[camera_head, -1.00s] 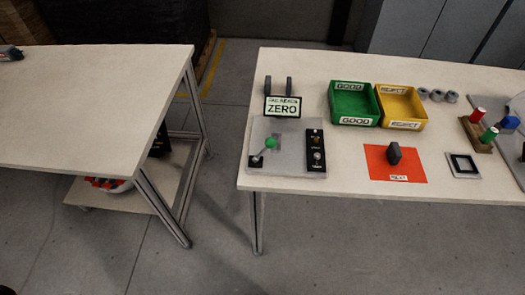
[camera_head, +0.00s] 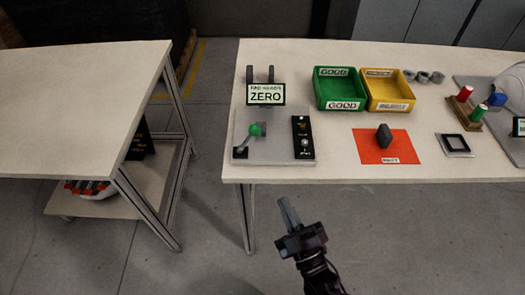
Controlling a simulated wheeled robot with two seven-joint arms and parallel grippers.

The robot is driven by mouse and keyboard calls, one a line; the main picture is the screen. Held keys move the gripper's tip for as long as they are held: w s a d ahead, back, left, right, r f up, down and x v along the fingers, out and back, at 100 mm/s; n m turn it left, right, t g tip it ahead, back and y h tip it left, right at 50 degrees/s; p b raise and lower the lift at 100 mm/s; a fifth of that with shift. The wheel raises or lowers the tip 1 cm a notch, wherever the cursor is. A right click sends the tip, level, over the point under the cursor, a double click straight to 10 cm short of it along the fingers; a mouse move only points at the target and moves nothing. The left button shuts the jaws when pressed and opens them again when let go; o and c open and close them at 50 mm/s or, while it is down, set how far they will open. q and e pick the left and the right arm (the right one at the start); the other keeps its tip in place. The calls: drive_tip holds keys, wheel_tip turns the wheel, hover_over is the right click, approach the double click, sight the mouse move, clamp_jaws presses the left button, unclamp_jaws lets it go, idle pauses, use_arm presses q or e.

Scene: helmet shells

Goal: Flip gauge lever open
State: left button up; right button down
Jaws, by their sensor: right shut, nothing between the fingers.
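The gauge (camera_head: 275,151) is a grey plate near the left front corner of the right table. Its lever (camera_head: 247,143) has a green knob (camera_head: 255,130) and leans up to the right from a dark pivot at the plate's front left. A display (camera_head: 265,95) behind it reads ZERO. A black switch panel (camera_head: 303,138) is on the plate's right side. My right gripper (camera_head: 286,208) is shut and empty, in front of the table's front edge and below the gauge in the picture, apart from it. My left gripper is not in view.
A green GOOD bin (camera_head: 340,90) and a yellow bin (camera_head: 390,91) stand behind an orange mat (camera_head: 367,148) with a dark block (camera_head: 384,137). Several grey rings lie at the back. A second table (camera_head: 80,110) stands left across a gap.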

drive_tip(key=r, duration=0.3)
drive_tip(key=shift+s+a+r+t+y, duration=0.2)
drive_tip(key=shift+s+t+y, duration=0.1)
drive_tip(key=shift+t+y, duration=0.1)
drive_tip(key=shift+w, duration=0.1)
drive_tip(key=p, duration=0.3)
approach(248, 138)
drive_tip(key=w+r, duration=0.4)
drive_tip(key=w, duration=0.1)
drive_tip(key=shift+a+r, duration=0.2)
drive_tip(key=shift+r, duration=0.1)
drive_tip(key=shift+s+r+n, duration=0.1)
drive_tip(key=shift+n, duration=0.2)
